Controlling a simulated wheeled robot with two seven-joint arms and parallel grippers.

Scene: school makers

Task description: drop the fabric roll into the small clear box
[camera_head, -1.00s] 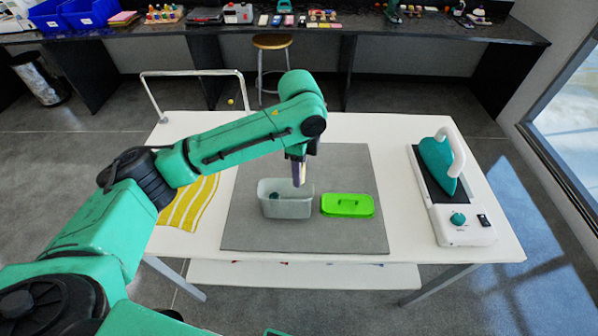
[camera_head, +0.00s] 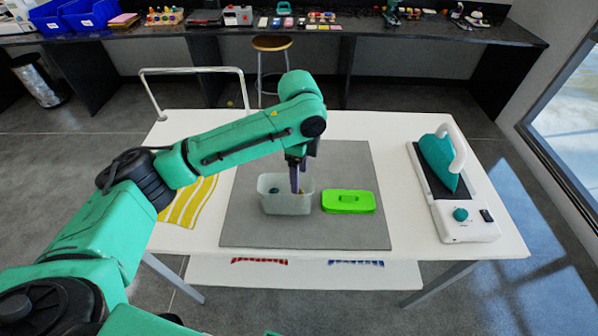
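The small clear box (camera_head: 284,207) stands open on the grey mat, a frosted container with a dark teal thing (camera_head: 274,190) inside. My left gripper (camera_head: 298,188) points down over the right part of the box, its tips at or just inside the opening. Its two dark fingers show apart. A small orange-yellow bit (camera_head: 302,191) shows by the fingertips. I cannot tell for sure whether it is the fabric roll, or whether it touches the fingers. My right gripper is out of view.
A green lid (camera_head: 348,202) lies just right of the box on the grey mat (camera_head: 290,236). A yellow-and-white striped cloth (camera_head: 188,205) lies at the left. A teal iron (camera_head: 438,160) on its white base stands at the right. The mat's front and back right are clear.

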